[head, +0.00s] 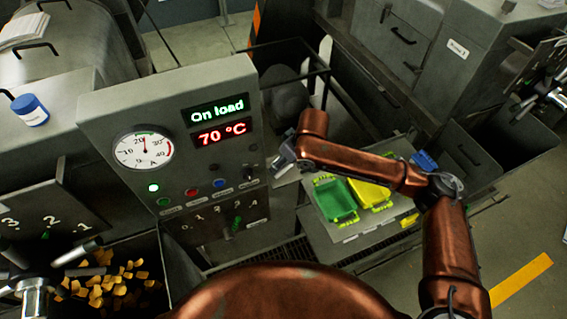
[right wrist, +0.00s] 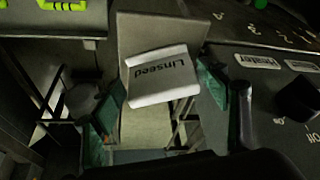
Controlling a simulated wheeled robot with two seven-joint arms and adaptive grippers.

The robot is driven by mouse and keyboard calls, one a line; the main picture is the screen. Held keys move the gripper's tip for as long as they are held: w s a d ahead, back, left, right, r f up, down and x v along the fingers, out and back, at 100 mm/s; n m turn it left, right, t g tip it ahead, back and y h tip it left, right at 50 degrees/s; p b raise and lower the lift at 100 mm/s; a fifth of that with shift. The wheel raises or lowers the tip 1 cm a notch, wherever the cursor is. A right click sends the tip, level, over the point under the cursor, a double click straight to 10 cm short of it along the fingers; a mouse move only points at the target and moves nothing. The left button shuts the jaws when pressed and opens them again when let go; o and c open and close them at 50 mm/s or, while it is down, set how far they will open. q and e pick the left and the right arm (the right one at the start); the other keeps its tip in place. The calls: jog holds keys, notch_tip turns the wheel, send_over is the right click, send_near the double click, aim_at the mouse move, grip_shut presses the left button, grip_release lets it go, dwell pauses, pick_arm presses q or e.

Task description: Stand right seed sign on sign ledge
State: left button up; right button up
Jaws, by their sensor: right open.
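A white sign with the word "Linseed" (right wrist: 160,76) shows in the right wrist view, in front of a plain grey panel. My right gripper (right wrist: 158,103) is open, with one green-padded finger on each side of the sign and gaps between them. I cannot tell whether the sign rests on a ledge. In the head view my right gripper (head: 284,157) is beside the right edge of the grey control cabinet, and the sign cannot be clearly made out there. My left gripper is not in view.
The control cabinet (head: 100,110) shows "On load" and "70 °C", with knobs and buttons close to my right gripper. Green (head: 335,200) and yellow (head: 371,192) trays sit on a grey surface below my right forearm. A black knob (right wrist: 297,98) is right of the fingers.

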jog(key=b+v, duration=0.1)
jog(key=v, duration=0.9)
jog(key=shift+r, duration=0.25)
jog(key=shift+s+d, duration=0.1)
